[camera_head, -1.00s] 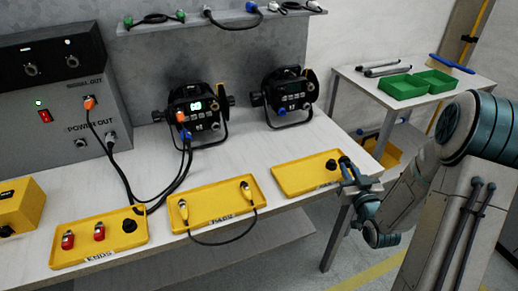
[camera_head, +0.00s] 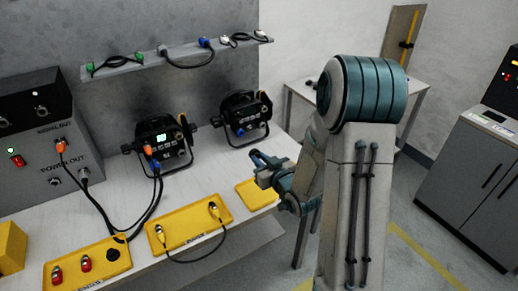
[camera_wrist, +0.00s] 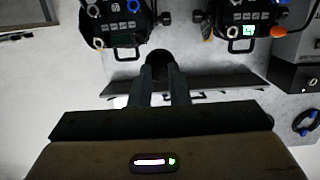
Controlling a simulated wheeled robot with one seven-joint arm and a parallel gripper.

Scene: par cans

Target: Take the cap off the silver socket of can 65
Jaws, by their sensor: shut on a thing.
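Two black par cans stand at the back of the bench. The left can (camera_head: 160,143) has a lit green display and plugged orange and blue connectors. The right can (camera_head: 242,116) shows a blue part low on its front. No number is readable, so I cannot tell which is can 65. In the wrist view the unlit can (camera_wrist: 112,27) is at upper left, with pale and coloured rings on its panel. My gripper (camera_head: 256,157) is above the bench's right part, apart from both cans. Its fingers are shut on a dark round thing (camera_wrist: 159,56), seemingly a black cap.
Yellow trays line the bench front: a left one (camera_head: 62,280) with red plugs and a black round piece, a middle one (camera_head: 180,236) with a cable, and a right one (camera_head: 255,196) partly hidden by my arm. A shelf (camera_head: 150,61) with cables hangs behind the cans.

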